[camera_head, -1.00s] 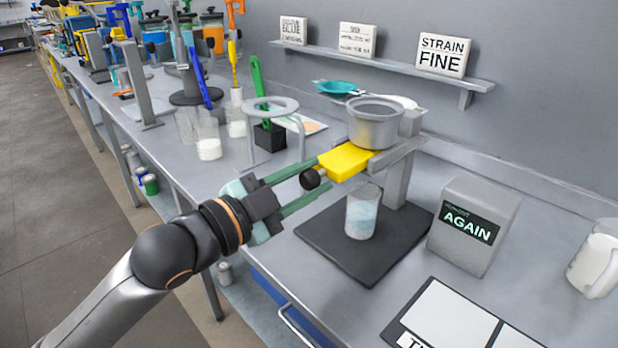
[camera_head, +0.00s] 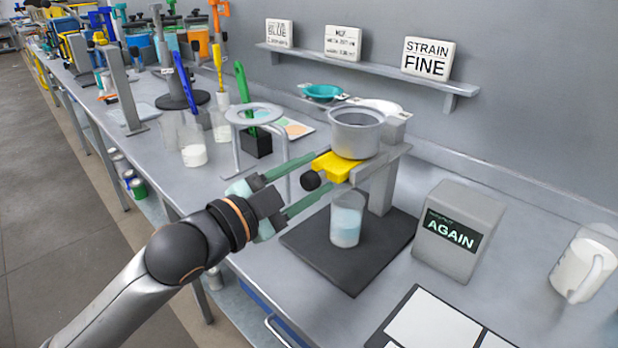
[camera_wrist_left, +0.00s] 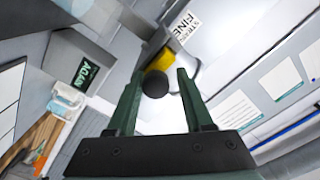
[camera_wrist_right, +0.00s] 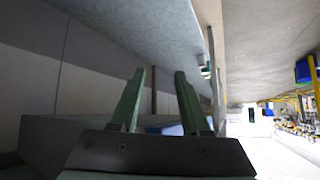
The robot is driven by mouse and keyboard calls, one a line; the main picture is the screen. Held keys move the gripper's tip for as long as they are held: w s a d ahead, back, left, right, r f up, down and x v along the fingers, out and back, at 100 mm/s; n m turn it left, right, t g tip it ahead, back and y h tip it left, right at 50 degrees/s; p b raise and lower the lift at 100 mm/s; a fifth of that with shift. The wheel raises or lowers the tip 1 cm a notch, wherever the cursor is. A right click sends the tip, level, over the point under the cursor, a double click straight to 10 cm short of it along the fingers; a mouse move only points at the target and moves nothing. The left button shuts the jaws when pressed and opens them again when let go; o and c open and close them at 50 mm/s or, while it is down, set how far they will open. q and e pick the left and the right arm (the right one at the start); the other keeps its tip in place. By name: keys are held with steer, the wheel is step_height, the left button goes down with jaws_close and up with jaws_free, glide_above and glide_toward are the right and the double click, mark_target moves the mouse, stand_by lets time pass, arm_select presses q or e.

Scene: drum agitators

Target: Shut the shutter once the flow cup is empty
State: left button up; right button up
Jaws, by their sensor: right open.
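The grey flow cup (camera_head: 357,138) sits on its stand above a glass (camera_head: 346,226) holding pale blue liquid. I see grey inner wall but cannot tell whether liquid remains at the bottom. No stream shows below it. The yellow shutter (camera_head: 338,166) lies under the cup, its black knob (camera_head: 310,180) pointing toward my left gripper (camera_head: 320,172). In the left wrist view the knob (camera_wrist_left: 155,84) is between the parted fingertips (camera_wrist_left: 160,74), nearer one finger, with a gap at the other. My right gripper (camera_wrist_right: 160,73) is open and empty, away from the bench.
A grey box reading AGAIN (camera_head: 459,230) stands right of the stand's black base (camera_head: 300,238). A white mug (camera_head: 583,267) is at far right. A ring stand (camera_head: 256,115) and several glasses are at left. A shelf (camera_head: 365,66) with signs runs along the wall.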

arm_select(q)
steer(key=shift+d+f, duration=0.25)
steer(key=shift+d, duration=0.05)
steer(key=shift+a, duration=0.1)
steer(key=b+v, duration=0.1)
steer(key=v, duration=1.1)
steer(key=shift+s, duration=0.25)
steer(key=shift+a, duration=0.15)
